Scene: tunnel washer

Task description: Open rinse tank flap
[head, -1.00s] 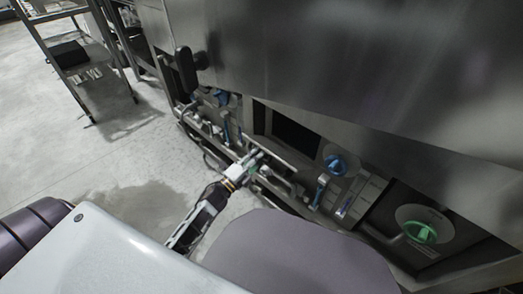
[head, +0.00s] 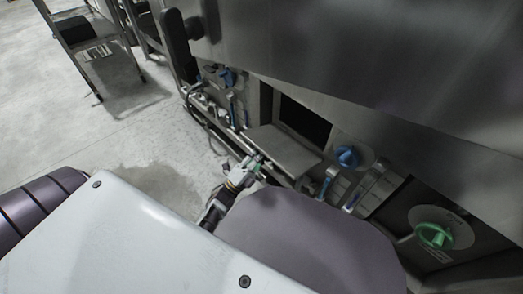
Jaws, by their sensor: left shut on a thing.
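The rinse tank flap (head: 284,151) is a flat grey metal panel low on the washer. It stands out from the machine below a dark rectangular opening (head: 303,118). My left gripper (head: 257,162) is at the flap's near left edge, shut on it; the exact contact is small and hard to make out. My grey body cover hides part of the left arm and the area just below the flap. My right gripper is not in view.
A blue knob (head: 347,156) and a green knob (head: 434,236) sit right of the flap. Blue-handled valves and pipes (head: 232,108) run on its left. A large steel panel (head: 390,60) overhangs above. Concrete floor (head: 120,145) is open at left, with a metal rack (head: 92,42) behind.

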